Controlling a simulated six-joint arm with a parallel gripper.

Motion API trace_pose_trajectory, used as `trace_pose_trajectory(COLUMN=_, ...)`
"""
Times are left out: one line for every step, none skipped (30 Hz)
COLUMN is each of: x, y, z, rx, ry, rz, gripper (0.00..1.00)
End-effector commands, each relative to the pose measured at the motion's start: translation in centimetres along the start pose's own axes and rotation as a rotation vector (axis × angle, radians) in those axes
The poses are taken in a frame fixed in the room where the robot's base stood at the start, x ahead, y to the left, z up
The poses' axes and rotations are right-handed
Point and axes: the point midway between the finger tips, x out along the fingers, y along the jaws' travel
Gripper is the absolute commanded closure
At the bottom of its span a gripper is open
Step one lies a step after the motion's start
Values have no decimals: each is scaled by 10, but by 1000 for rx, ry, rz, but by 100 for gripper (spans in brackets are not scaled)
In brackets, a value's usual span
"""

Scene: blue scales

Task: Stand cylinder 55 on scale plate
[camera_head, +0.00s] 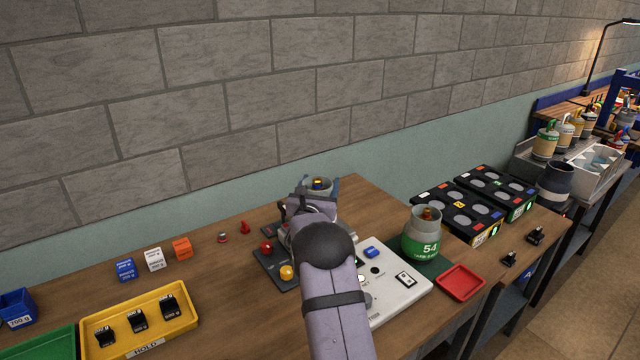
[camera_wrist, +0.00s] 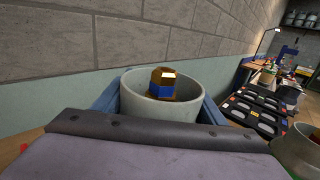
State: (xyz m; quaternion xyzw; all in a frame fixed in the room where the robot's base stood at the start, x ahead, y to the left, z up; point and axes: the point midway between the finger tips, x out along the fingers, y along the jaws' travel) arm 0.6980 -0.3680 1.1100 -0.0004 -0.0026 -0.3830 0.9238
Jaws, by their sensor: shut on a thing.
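My gripper (camera_head: 318,192) is shut on a gas cylinder (camera_head: 319,182) above the wooden bench, near its back edge. The wrist view shows the cylinder's grey collar (camera_wrist: 135,108) and brass valve with a blue band, between blue fingers (camera_wrist: 160,112). The collar looks roughly upright. Its number and lower body are hidden, so I cannot tell whether its base touches anything. A white panel (camera_head: 408,290) with buttons is partly behind my arm. I cannot make out the scale plate, which my arm may cover.
A green cylinder marked 54 (camera_head: 421,246) stands right of my arm, near a red tray (camera_head: 461,283). Black crates (camera_head: 463,215) with round holes stand farther right. A yellow tray (camera_head: 190,328) with black weights and several small coloured blocks (camera_head: 154,260) are left.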

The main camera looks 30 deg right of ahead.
Motion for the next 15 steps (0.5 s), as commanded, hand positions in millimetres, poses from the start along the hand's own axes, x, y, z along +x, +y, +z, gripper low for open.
trace_pose_trajectory(x=0, y=0, z=1, rx=1, ry=-3, rz=-1, gripper=98)
trace_pose_trajectory(x=0, y=0, z=1, rx=1, ry=-2, rz=-1, gripper=98)
trace_pose_trajectory(x=0, y=0, z=1, rx=1, ry=-2, rz=-1, gripper=98)
trace_pose_trajectory(x=0, y=0, z=1, rx=1, ry=-1, rz=-1, gripper=98)
trace_pose_trajectory(x=0, y=0, z=-4, rx=0, ry=8, rz=0, gripper=28)
trace_pose_trajectory(x=0, y=0, z=-4, rx=0, ry=8, rz=0, gripper=18)
trace_pose_trajectory(x=0, y=0, z=-4, rx=0, ry=8, rz=0, gripper=11)
trace_pose_trajectory(x=0, y=0, z=-4, rx=0, ry=7, rz=0, gripper=9)
trace_pose_trajectory(x=0, y=0, z=-4, rx=0, ry=7, rz=0, gripper=9)
trace_pose_trajectory(x=0, y=0, z=-4, rx=0, ry=7, rz=0, gripper=9)
trace_pose_trajectory(x=0, y=0, z=-4, rx=0, ry=7, rz=0, gripper=9)
trace_pose_trajectory(x=0, y=0, z=-3, rx=0, ry=6, rz=0, gripper=9)
trace_pose_trajectory(x=0, y=0, z=-3, rx=0, ry=6, rz=0, gripper=9)
trace_pose_trajectory(x=0, y=0, z=-3, rx=0, ry=6, rz=0, gripper=9)
trace_pose_trajectory(x=0, y=0, z=-3, rx=0, ry=6, rz=0, gripper=9)
